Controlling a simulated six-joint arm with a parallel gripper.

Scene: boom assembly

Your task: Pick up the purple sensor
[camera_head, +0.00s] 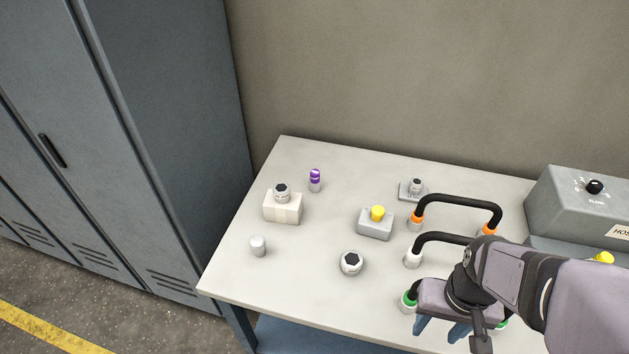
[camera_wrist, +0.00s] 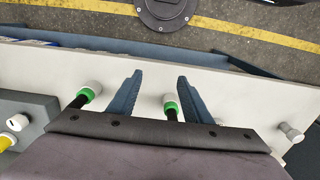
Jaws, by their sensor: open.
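The purple sensor (camera_head: 315,180) is a small upright cylinder with purple bands and a pale base. It stands on the grey table (camera_head: 310,312) near its back left, behind a cream block. I do not make it out in the wrist view. My gripper (camera_head: 438,328) is at the table's front right, far to the right of the sensor and nearer the front edge. Its two blue fingers point down, apart and empty. In the wrist view my gripper (camera_wrist: 159,80) shows over the table's front edge, near two green-ended connectors (camera_wrist: 170,105).
Black hoses with orange (camera_head: 418,222), white (camera_head: 413,258) and green ends stand near my gripper. Between it and the sensor are a grey block with a yellow button (camera_head: 377,213) and a hex-topped fitting (camera_head: 351,262). A control box (camera_head: 590,205) stands right; lockers stand left.

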